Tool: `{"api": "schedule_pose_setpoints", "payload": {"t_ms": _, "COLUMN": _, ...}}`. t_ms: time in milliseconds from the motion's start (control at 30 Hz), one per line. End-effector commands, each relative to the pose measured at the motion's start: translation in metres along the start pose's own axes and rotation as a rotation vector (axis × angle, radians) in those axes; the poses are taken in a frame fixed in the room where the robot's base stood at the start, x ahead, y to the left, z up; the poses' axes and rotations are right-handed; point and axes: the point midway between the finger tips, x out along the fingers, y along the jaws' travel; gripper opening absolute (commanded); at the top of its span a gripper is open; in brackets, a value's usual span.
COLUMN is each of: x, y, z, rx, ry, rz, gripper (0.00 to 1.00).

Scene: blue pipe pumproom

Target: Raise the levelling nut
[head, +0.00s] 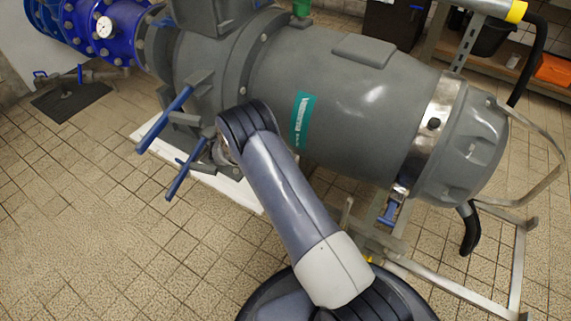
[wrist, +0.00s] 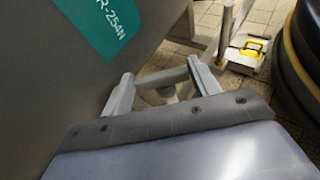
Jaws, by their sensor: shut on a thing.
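In the wrist view my gripper (wrist: 162,80) reaches in under the grey machine body, its two pale metal fingers set apart. A short grey metal piece (wrist: 165,78) spans the gap between the fingertips, with a rounded darker part just below it. I take this to be the levelling nut, but its shape is only partly visible. The fingers are shut on it. In the head view my arm hides the gripper and the nut.
The large grey pump motor (head: 350,100) looms close above and left of my gripper. Blue-handled bars (head: 165,120) stick out at left. A metal frame (head: 440,285) stands at right. A yellow item (wrist: 253,48) lies beyond the fingers.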

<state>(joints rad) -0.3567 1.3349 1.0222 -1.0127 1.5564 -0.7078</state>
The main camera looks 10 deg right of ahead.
Motion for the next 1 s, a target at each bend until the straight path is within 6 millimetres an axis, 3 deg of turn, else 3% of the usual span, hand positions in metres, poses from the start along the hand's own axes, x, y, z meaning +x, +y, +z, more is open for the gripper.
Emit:
{"api": "schedule_pose_setpoints", "payload": {"t_ms": 433, "x": 0.0018, "y": 0.0041, "z": -0.0005, "rx": 0.111, "ry": -0.001, "rz": -0.267, "gripper": 0.35}}
{"api": "schedule_pose_setpoints", "payload": {"t_ms": 1000, "x": 0.0015, "y": 0.0046, "z": 0.0008, "rx": 0.138, "ry": -0.003, "rz": -0.331, "gripper": 0.35}}
